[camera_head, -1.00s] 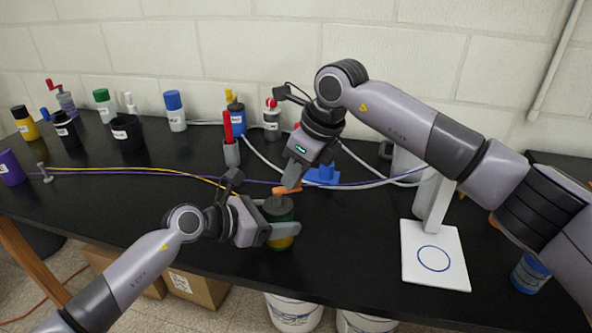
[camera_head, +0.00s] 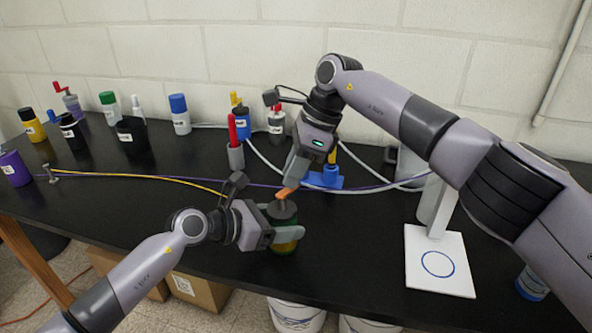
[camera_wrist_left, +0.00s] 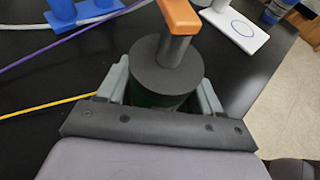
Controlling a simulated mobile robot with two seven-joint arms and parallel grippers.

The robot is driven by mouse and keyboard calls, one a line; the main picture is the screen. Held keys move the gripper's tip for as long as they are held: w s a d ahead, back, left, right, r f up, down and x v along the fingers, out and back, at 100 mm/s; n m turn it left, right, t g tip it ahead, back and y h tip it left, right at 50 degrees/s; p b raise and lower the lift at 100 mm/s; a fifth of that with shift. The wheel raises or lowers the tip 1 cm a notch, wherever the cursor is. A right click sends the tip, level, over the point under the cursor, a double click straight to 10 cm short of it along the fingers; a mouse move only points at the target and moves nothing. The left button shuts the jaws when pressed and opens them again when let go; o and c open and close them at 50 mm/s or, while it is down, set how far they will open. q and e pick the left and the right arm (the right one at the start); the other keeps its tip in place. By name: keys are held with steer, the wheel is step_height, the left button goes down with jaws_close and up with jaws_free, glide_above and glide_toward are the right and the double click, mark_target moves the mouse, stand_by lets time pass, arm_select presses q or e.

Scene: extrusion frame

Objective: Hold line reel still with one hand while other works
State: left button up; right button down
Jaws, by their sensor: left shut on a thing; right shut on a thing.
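The line reel (camera_head: 283,213) is a dark-topped green and yellow cylinder standing upright near the table's front edge. My left gripper (camera_head: 284,237) is shut around its body from the left. The left wrist view shows the reel's round dark top (camera_wrist_left: 165,68) between the two grey fingers (camera_wrist_left: 160,92). An orange crank handle (camera_head: 286,192) sits above the reel; it also shows at the top of the left wrist view (camera_wrist_left: 180,16). My right gripper (camera_head: 291,179) is shut on the handle from above, its fingers partly hiding it. A yellow line (camera_head: 165,177) runs left from near the reel.
A small post (camera_head: 51,173) stands at the left, where the yellow line and a purple cord (camera_head: 367,188) meet. A blue stand (camera_head: 324,178) is behind the reel. A white-based stand (camera_head: 440,278) is at the right. Bottles and cups line the back.

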steer(key=shift+w+n, duration=0.1)
steer(key=shift+n, duration=0.4)
steer(key=c, duration=1)
jaws_free()
steer(key=v, duration=0.7)
steer(key=shift+r, duration=0.3)
steer(key=shift+w, duration=0.1)
